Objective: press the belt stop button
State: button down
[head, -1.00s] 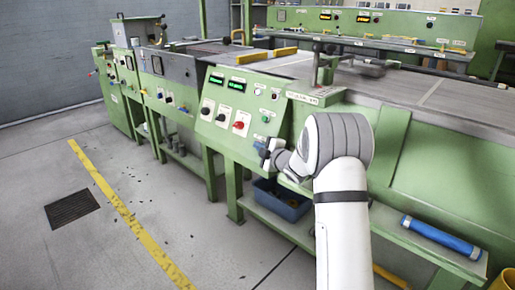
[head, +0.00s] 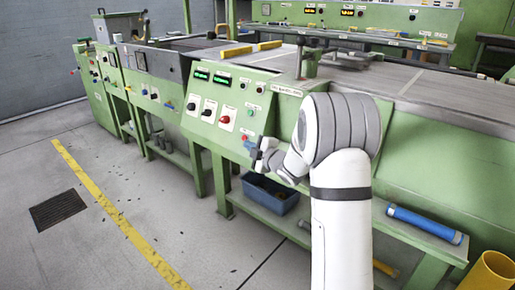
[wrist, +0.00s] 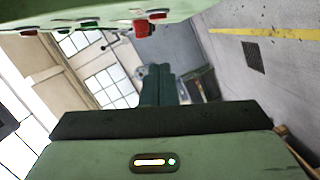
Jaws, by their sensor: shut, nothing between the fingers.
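A green sloped control panel (head: 232,100) faces me in the head view. It carries a large red knob (head: 224,119), a small red button (head: 245,138) low on its right side and a green button (head: 250,113). Labels are too small to read, so I cannot tell which is the belt stop button. My gripper (head: 250,146) is just in front of the panel's lower right, close to the small red button; contact cannot be told. In the wrist view my gripper (wrist: 157,84) is shut and empty, with a red button (wrist: 141,28) above it on the panel edge.
A blue bin (head: 270,194) sits on the shelf below the panel. The floor at left is open, with a yellow line (head: 110,205) and a dark grate (head: 58,207).

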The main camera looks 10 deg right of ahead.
jog(key=shift+p+v, duration=0.3)
jog(key=shift+v, duration=1.75)
jog(key=s+d+r+m+g+h+p, duration=0.1)
jog(key=s+r+m+g+h+p, duration=0.1)
jog(key=s+r+m+h+p, duration=0.45)
jog(key=s+d+r+m+g+h+p, duration=0.1)
jog(key=s+r+m+g+p, duration=0.2)
jog(key=r+p, duration=0.8)
jog(key=s+a+r+m+g+p, duration=0.2)
jog(key=s+r+m+p, duration=0.1)
jog(key=s, duration=0.6)
jog(key=s+a+r+m+g+p, duration=0.2)
jog(key=s+r+p, duration=0.4)
jog(key=s, duration=0.4)
jog(key=s+a+r+m+g+p, duration=0.2)
jog(key=s+r+m+g+p, duration=0.2)
jog(key=s, duration=0.6)
jog(key=shift+r+y+p, duration=0.45)
jog(key=shift+r+p, duration=0.15)
jog(key=shift+p, duration=0.35)
jog(key=shift+a, duration=0.1)
